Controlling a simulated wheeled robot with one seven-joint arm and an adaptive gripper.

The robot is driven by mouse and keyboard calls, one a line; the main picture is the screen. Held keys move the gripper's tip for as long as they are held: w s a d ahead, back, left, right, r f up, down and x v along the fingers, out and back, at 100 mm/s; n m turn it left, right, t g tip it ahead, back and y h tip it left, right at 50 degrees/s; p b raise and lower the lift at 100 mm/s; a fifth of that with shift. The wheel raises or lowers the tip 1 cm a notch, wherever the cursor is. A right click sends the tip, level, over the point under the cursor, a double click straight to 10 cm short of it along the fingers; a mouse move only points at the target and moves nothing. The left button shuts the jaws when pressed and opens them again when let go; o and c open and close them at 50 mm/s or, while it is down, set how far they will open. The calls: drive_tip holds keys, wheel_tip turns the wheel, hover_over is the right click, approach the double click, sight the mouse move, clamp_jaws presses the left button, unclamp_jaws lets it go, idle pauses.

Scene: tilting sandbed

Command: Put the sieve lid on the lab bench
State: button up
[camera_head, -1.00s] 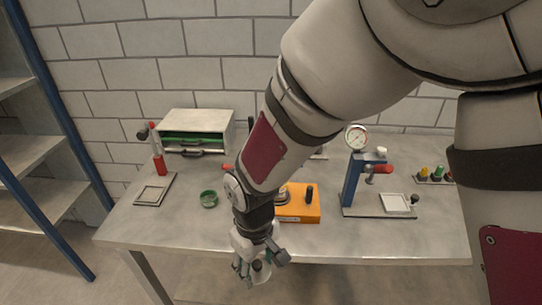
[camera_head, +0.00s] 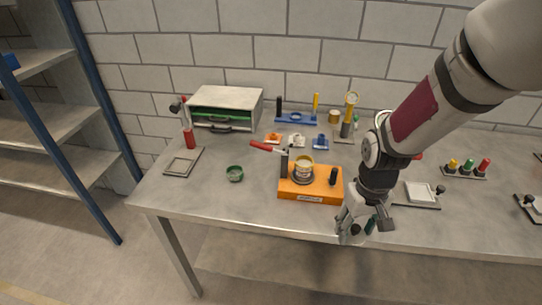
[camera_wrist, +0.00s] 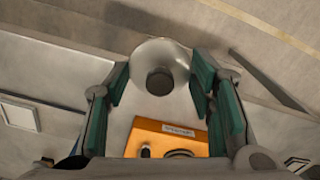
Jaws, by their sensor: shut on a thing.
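My gripper (camera_head: 356,232) is at the front edge of the lab bench (camera_head: 225,204), right of the orange block. In the wrist view my gripper (camera_wrist: 158,82) has its teal-padded fingers on both sides of a pale round lid, the sieve lid (camera_wrist: 146,52), with a dark round knob in its middle. It is shut on this lid. In the head view the lid is mostly hidden by the gripper and cannot be made out clearly. I cannot tell whether the lid touches the bench.
An orange block (camera_head: 311,191) with a round cup (camera_head: 303,171) stands left of my gripper. A white plate (camera_head: 417,194) lies right. The bench's front left is bare.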

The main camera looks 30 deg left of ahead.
drive_tip(key=w+d+m, duration=0.6)
drive_tip(key=w+d, duration=0.9)
drive_tip(key=d, duration=0.4)
drive_tip(key=shift+d+f+m, duration=0.15)
drive_tip(key=shift+f+m, duration=0.05)
drive_tip(key=shift+m, duration=0.2)
drive_tip(key=shift+w, duration=0.1)
